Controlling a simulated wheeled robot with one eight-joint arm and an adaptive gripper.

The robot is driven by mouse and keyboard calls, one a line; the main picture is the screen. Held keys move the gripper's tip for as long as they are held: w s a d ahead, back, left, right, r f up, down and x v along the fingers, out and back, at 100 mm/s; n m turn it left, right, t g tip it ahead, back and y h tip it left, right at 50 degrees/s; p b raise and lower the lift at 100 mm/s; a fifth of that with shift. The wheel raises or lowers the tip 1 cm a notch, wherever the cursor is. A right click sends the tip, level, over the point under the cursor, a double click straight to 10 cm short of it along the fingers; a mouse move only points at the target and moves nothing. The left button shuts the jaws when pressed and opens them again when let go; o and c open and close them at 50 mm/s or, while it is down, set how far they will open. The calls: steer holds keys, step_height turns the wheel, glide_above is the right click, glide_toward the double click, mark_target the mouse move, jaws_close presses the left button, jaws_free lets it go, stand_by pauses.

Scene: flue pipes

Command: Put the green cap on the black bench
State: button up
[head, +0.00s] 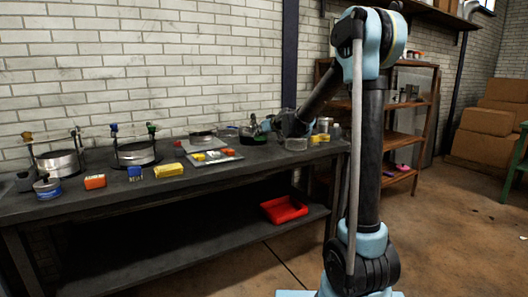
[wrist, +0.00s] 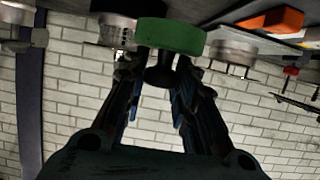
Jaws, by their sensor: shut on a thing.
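The green cap (wrist: 171,36) is a flat round disc with a black knob, seen at the top of the wrist view. My gripper (wrist: 158,72) is shut on the cap's black knob, with one dark finger on each side. In the head view my gripper (head: 266,125) is over the back right part of the black bench (head: 222,182). The cap is too small there to make out clearly. I cannot tell whether the cap touches the bench.
The bench holds a grey tray (head: 228,160) with small coloured pieces, a yellow block (head: 168,170), an orange box (head: 95,182) and metal rings on stands (head: 136,152). A glass jar (head: 297,143) stands close to my gripper. A red bin (head: 284,209) is on the lower shelf.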

mark_target(265, 136)
steer(key=f, duration=0.2)
steer(key=d+f, duration=0.1)
steer(key=f, duration=0.1)
steer(key=shift+w, duration=0.2)
steer(key=shift+f, duration=2)
steer(key=o, duration=1.1)
steer(key=shift+c, duration=0.2)
steer(key=shift+s+d, duration=0.1)
